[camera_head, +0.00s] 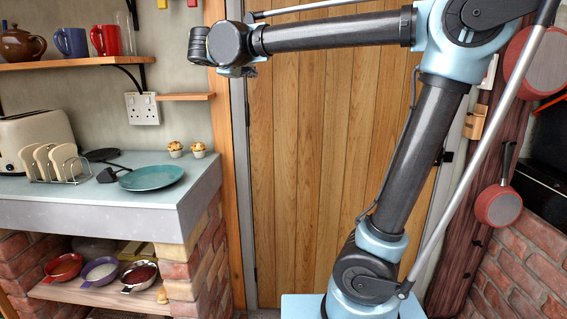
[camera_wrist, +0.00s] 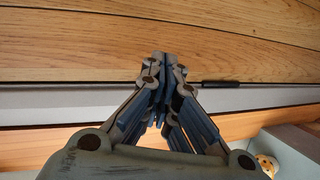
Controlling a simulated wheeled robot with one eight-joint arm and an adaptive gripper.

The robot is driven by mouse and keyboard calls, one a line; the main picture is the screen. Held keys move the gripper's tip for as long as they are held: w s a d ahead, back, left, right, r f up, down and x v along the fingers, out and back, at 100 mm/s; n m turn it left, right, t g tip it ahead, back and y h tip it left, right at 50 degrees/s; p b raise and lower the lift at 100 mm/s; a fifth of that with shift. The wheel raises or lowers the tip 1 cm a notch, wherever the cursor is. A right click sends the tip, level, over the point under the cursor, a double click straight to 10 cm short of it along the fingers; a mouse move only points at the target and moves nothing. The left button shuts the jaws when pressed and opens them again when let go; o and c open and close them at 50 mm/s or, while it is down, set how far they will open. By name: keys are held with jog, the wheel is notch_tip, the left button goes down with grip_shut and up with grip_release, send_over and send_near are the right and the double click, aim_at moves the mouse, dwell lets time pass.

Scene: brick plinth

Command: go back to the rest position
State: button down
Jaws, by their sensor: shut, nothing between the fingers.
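My gripper (camera_wrist: 163,60) shows in the wrist view with its fingertips together and nothing between them. Wooden door planks, a grey frame strip and an orange-brown wooden post fill the view behind it. In the head view my arm is raised and reaches left across the wooden door (camera_head: 315,170). Its wrist end is at the upper left, beside the door frame and above the counter's right end. The gripper (camera_head: 238,72) there is small, dark and partly hidden by the wrist.
The counter (camera_head: 110,212) at left bears a teal plate (camera_head: 151,178), toaster (camera_head: 30,135), toast rack (camera_head: 57,163) and two muffins (camera_head: 198,150). A small wooden shelf (camera_head: 185,97) juts out near the gripper. Red pans (camera_head: 498,205) hang at right.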

jog(key=s+d+f+m+g, duration=0.3)
jog(key=s+d+f+g, duration=0.1)
jog(key=d+f, duration=0.8)
jog(key=s+d+f+m+g, duration=0.35)
jog(key=d+f, duration=0.65)
jog(key=d, duration=0.4)
jog(key=s+d+f+m+g+y, duration=0.2)
jog(key=s+f+m, duration=0.1)
jog(key=s+f, duration=0.6)
jog(key=s+d+f+m+g+y, duration=0.2)
jog(key=s+f, duration=0.7)
jog(key=f, duration=0.5)
jog(key=shift+s+d+m+y, duration=0.25)
jog(key=shift+d+m+y, duration=0.25)
jog(key=shift+m, duration=0.45)
jog(key=shift+w+f, duration=0.15)
jog(key=shift+w, duration=0.3)
jog(key=shift+d, duration=0.1)
